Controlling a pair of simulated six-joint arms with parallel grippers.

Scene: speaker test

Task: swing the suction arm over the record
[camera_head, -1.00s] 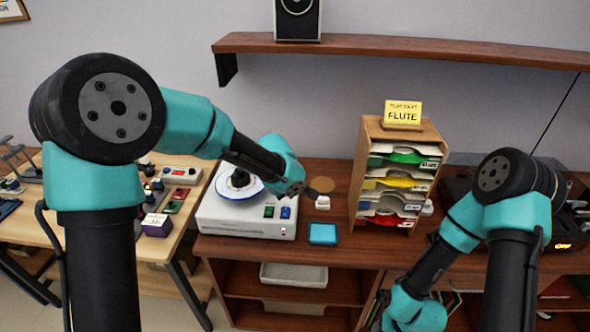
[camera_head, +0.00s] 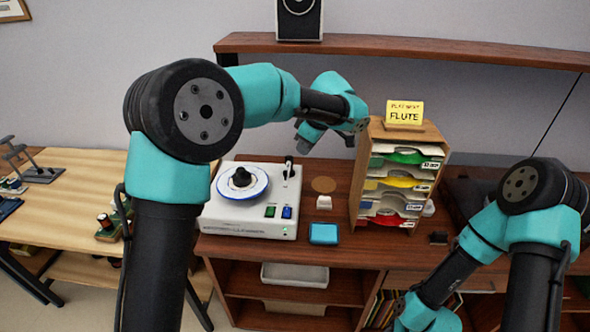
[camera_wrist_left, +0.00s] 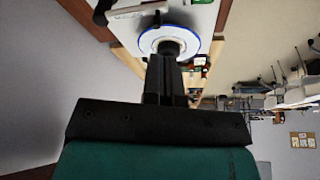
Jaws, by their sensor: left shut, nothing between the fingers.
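The white record-cleaning machine (camera_head: 232,222) stands on the brown cabinet. On it lies a white disc with a blue rim (camera_head: 261,184), the record, with a black clamp (camera_head: 241,178) at its centre. The suction arm (camera_head: 288,172), a pale stick with a black top, stands at the machine's back right, beside the record and apart from it. My left gripper (camera_head: 302,143) is shut and empty, above and behind the suction arm. In the left wrist view the shut fingers (camera_wrist_left: 166,75) point toward the record (camera_wrist_left: 187,42). My right gripper is outside the frames.
A wooden rack of coloured sleeves (camera_head: 440,140) with a yellow FLUTE sign (camera_head: 404,113) stands to the right. A blue pad (camera_head: 323,234), a small white block (camera_head: 324,202) and a round cork mat (camera_head: 324,184) lie between. A wall shelf (camera_head: 400,46) runs above.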

